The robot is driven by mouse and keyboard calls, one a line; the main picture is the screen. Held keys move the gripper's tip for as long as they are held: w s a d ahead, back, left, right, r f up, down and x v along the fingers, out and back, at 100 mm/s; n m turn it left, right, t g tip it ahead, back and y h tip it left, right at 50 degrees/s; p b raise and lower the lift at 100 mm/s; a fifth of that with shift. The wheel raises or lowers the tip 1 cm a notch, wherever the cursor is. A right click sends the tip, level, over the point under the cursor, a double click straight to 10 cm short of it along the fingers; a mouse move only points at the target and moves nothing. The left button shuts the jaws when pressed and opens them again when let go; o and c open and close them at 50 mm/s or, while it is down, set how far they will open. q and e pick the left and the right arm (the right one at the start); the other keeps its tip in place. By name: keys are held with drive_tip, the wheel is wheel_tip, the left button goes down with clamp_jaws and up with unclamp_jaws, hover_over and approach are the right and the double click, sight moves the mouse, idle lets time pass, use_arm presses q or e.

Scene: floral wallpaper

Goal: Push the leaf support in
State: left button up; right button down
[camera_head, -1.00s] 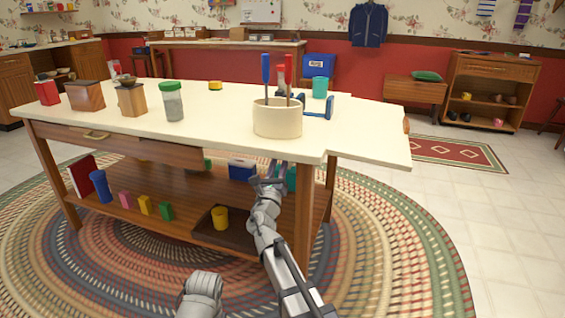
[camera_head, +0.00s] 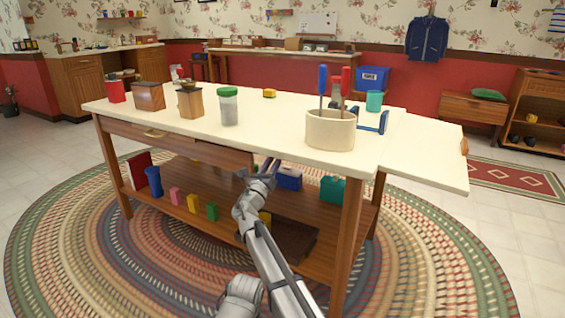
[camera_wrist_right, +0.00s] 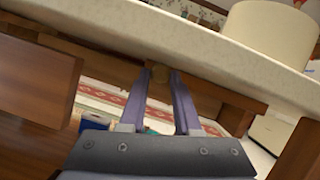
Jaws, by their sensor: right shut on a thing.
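My right gripper (camera_head: 268,168) is under the front edge of the worktable's pale top (camera_head: 265,125). In the right wrist view, its two fingers (camera_wrist_right: 160,78) are shut on a small round wooden knob (camera_wrist_right: 160,72), seemingly the end of the leaf support. The knob sits against the wooden rail under the top. How far the support stands out is hard to tell. The table's raised leaf (camera_head: 425,170) extends at the right. My left gripper is not in view.
A wooden drawer front (camera_wrist_right: 35,75) is close to the left of my right gripper. A cream crock (camera_head: 330,130) with tools stands on the top near the front edge. A blue box (camera_head: 288,178) and a teal box (camera_head: 333,190) sit on the lower shelf.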

drive_tip(key=shift+w+a, duration=0.15)
drive_tip(key=shift+a, duration=0.15)
drive_tip(key=c, duration=0.9)
unclamp_jaws()
